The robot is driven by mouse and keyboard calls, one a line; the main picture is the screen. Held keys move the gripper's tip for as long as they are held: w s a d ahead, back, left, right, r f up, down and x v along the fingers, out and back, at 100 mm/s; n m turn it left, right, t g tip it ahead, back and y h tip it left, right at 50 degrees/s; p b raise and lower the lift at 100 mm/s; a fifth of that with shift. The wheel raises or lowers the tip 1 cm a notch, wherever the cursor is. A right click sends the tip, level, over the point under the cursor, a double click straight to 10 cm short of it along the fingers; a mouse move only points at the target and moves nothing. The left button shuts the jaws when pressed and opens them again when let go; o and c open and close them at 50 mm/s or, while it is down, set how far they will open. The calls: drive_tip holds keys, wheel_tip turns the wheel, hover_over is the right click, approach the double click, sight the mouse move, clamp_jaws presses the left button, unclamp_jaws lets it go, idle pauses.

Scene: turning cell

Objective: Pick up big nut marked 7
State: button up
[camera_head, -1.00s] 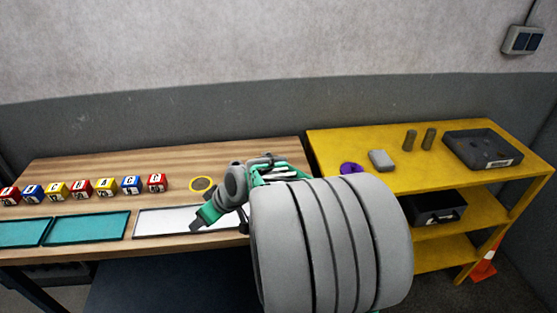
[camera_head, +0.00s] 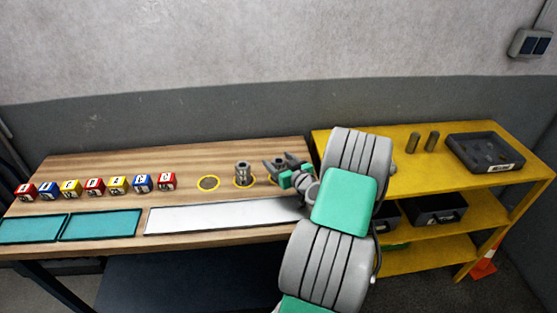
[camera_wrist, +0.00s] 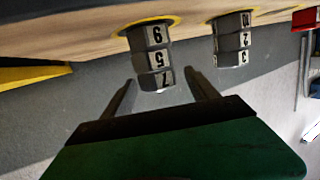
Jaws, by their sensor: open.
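A stack of dark grey hex nuts stands on the bench. In the wrist view, which looks upside down, the nut marked 7 (camera_wrist: 157,79) is at the free end of this stack. A nut marked 5 (camera_wrist: 156,58) lies under it, and a lower one, marked 6 or 9 (camera_wrist: 152,36), sits at a yellow ring. My gripper (camera_wrist: 161,77) is open and empty, with its fingers on either side of the nut marked 7, apparently apart from it. In the head view my gripper (camera_head: 275,164) largely hides this stack.
A second nut stack (camera_head: 244,173) stands left of my gripper, close by. An empty yellow ring (camera_head: 208,183), lettered blocks (camera_head: 118,184), teal trays (camera_head: 102,225) and a white panel (camera_head: 215,216) are on the bench. A yellow shelf (camera_head: 470,190) stands right.

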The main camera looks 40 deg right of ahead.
drive_tip(key=shift+w, duration=0.1)
drive_tip(key=shift+c, duration=0.3)
clamp_jaws()
idle(0.4)
